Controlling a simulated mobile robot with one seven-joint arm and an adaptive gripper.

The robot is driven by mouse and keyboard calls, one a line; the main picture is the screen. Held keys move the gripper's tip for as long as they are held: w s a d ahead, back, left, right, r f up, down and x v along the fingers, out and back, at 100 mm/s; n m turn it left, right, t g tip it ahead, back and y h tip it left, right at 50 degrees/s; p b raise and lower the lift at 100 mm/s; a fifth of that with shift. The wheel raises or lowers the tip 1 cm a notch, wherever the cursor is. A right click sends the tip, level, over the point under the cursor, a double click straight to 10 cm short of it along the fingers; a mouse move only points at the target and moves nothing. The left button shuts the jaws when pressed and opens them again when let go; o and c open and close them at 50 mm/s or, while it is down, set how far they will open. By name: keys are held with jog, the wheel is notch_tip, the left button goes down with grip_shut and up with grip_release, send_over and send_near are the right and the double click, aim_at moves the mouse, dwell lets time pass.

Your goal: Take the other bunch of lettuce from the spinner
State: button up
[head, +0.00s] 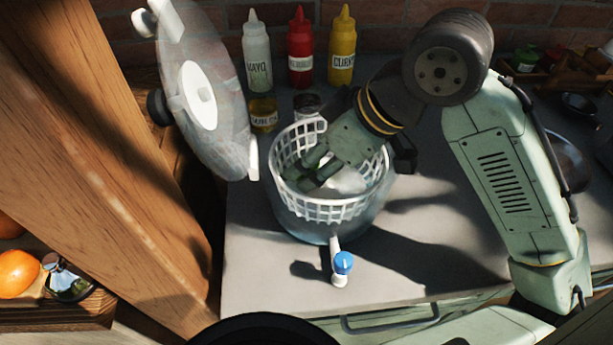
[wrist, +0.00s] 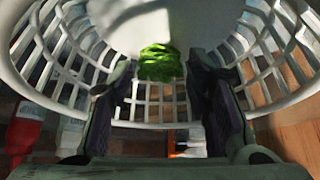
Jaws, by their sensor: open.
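The salad spinner's white basket (head: 328,210) sits in its clear bowl (head: 318,233) on the counter. A green bunch of lettuce (wrist: 162,64) shows inside the basket in the wrist view, between and beyond my fingers. My gripper (head: 315,170) reaches down into the basket and is open. In the wrist view its two dark fingers (wrist: 162,98) stand apart on either side of the lettuce, with no clear contact. The lettuce is hidden in the head view. The clear spinner lid (head: 216,128) stands tilted up at the left, apart from the basket.
A wooden post (head: 110,150) rises at the left. The grey counter (head: 430,250) is clear at the front right.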

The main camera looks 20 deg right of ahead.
jog(key=shift+w+a+f, duration=0.15)
jog(key=shift+f, duration=0.15)
jog(key=c, duration=0.5)
